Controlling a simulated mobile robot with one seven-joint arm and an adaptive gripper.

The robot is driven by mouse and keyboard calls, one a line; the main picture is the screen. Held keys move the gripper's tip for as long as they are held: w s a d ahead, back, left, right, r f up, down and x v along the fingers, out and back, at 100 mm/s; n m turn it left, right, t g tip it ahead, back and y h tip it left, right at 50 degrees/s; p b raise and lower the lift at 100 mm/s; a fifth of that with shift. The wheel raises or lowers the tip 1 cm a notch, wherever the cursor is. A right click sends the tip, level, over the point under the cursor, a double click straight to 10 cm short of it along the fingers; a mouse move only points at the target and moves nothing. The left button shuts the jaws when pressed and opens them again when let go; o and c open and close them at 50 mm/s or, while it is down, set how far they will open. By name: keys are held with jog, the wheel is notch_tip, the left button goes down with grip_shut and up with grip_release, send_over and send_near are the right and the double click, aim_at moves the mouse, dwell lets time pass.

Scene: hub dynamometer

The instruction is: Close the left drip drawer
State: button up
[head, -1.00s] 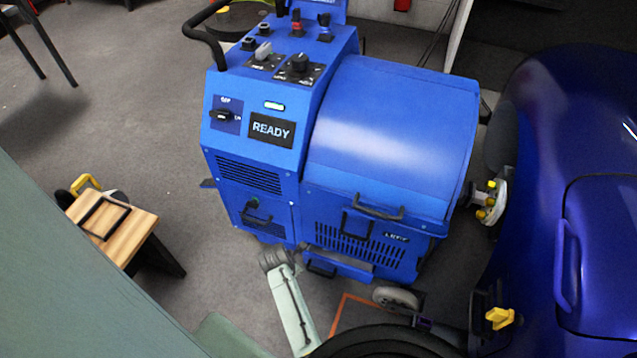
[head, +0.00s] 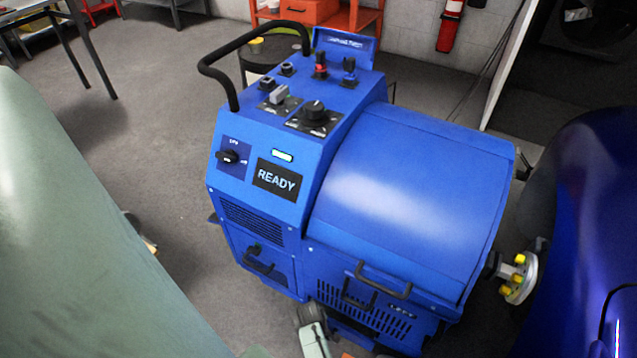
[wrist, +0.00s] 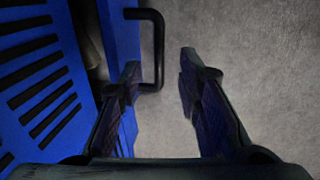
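The blue dynamometer cabinet (head: 290,240) stands in the middle of the head view. In the wrist view its slatted panel (wrist: 38,85) is at the left. A dark gap separates that panel from a blue drawer front (wrist: 121,30), so the drawer appears pulled out. A black bar handle (wrist: 157,45) sticks out from this front. My gripper (wrist: 160,72) is open and empty. Its left fingertip is close to the lower end of the handle; I cannot tell whether they touch. In the head view my arm's end (head: 312,322) is low by the cabinet, with the fingers hidden.
A dark blue car (head: 590,230) stands close at the right, with a hub (head: 518,278) between it and the cabinet. A black push handle (head: 225,75) rises from the cabinet's top left. Grey floor (head: 155,150) is open at the left.

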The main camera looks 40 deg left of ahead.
jog(key=f, duration=0.2)
jog(key=w+f, duration=0.1)
jog(key=f, duration=0.1)
jog(key=shift+a+f, duration=0.15)
jog(key=shift+f, duration=0.2)
grip_shut()
dwell(0.6)
